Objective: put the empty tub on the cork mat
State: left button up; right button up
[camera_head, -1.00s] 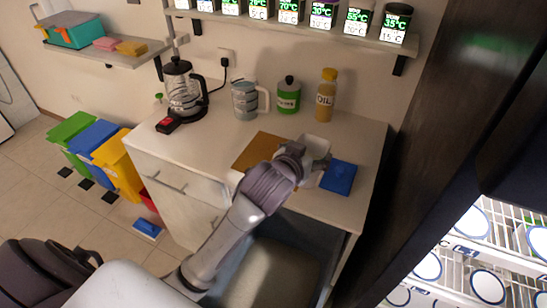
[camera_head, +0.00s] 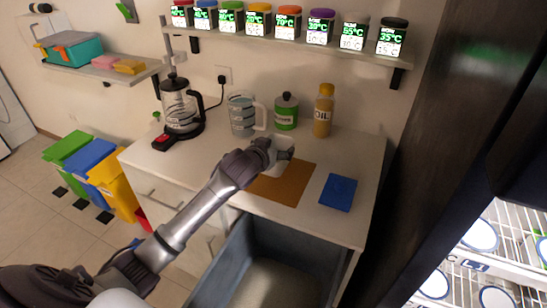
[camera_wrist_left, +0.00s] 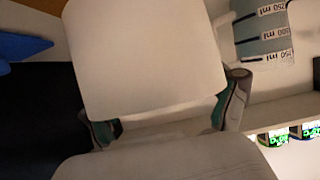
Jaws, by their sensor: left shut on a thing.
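A white tub (camera_head: 285,145) is in my left gripper (camera_head: 270,152), at the back edge of the brown cork mat (camera_head: 285,187) on the counter. The head view does not clearly show whether the tub is held above the mat or touches it. In the left wrist view the pale tub (camera_wrist_left: 145,55) fills the upper middle, between the two fingers of my left gripper (camera_wrist_left: 168,112). Its inside is not visible there. The front of the mat is bare. My right gripper is not in view.
A flat blue item (camera_head: 338,192) lies right of the mat. A shelf of spice dispensers (camera_head: 258,22) hangs above. An open drawer (camera_head: 225,262) is below.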

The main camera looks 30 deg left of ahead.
pick_arm(q)
jog(key=shift+a+f, duration=0.2)
jog(key=shift+a, duration=0.05)
notch_tip(320, 180, down, 3)
jog(key=shift+f, duration=0.45)
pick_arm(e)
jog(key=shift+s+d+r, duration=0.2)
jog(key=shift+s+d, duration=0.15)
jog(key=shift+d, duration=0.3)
pick_arm(q)
jog(key=shift+f, duration=0.15)
jog(key=o, duration=1.2)
